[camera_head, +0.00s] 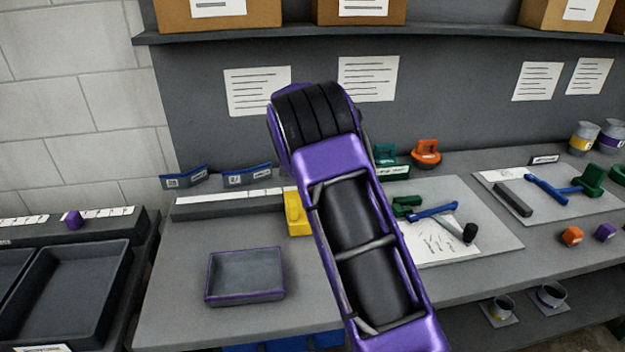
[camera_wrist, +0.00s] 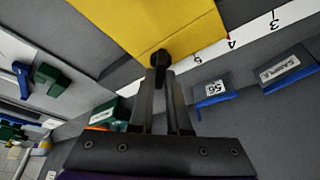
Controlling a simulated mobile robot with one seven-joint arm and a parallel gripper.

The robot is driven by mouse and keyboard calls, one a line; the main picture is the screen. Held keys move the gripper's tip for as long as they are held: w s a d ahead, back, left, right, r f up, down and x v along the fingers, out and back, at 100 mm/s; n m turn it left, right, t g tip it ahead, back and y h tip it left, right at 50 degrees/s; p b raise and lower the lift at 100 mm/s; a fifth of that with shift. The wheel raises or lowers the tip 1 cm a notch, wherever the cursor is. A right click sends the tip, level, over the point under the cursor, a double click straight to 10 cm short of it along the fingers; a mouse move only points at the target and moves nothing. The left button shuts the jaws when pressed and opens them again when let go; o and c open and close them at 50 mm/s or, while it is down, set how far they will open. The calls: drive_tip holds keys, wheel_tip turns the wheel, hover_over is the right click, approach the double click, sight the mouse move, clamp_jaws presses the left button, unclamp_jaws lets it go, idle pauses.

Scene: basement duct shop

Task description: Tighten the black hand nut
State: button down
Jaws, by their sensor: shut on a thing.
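The black hand nut (camera_wrist: 159,59) shows in the wrist view at the lower edge of a yellow block (camera_wrist: 155,22). My gripper (camera_wrist: 161,78) is shut on the nut, with its two fingers on either side of it. The fingers cover much of the nut, so its thread and how tight it sits cannot be seen. In the head view the yellow block (camera_head: 296,214) stands at the right part of a grey rail with a white scale (camera_head: 235,199). My purple arm hides the nut and my gripper there.
A shallow grey tray (camera_head: 245,292) lies on the bench in front of the rail. Blue-edged tags (camera_head: 247,176) stand behind it. A board with green and blue tools (camera_head: 432,212) is to the right of my arm. Bare bench lies around the tray.

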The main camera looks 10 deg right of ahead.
drive_tip(key=m, duration=0.2)
drive_tip(key=m+g+h+p, duration=0.1)
drive_tip(key=m, duration=0.1)
drive_tip(key=shift+w+a+r+m+g, duration=0.1)
drive_tip(key=shift+w+m+g, duration=0.05)
drive_tip(key=shift+m+g, duration=0.15)
drive_tip(key=m+g+p, duration=0.1)
drive_tip(key=m, duration=0.3)
drive_tip(key=shift+w+m+g+p, duration=0.1)
drive_tip(key=shift+m+g+p, duration=0.2)
drive_tip(key=shift+g+p, duration=0.1)
drive_tip(key=c, duration=0.9)
unclamp_jaws()
drive_tip(key=shift+v, duration=3.7)
drive_tip(key=shift+a, duration=0.15)
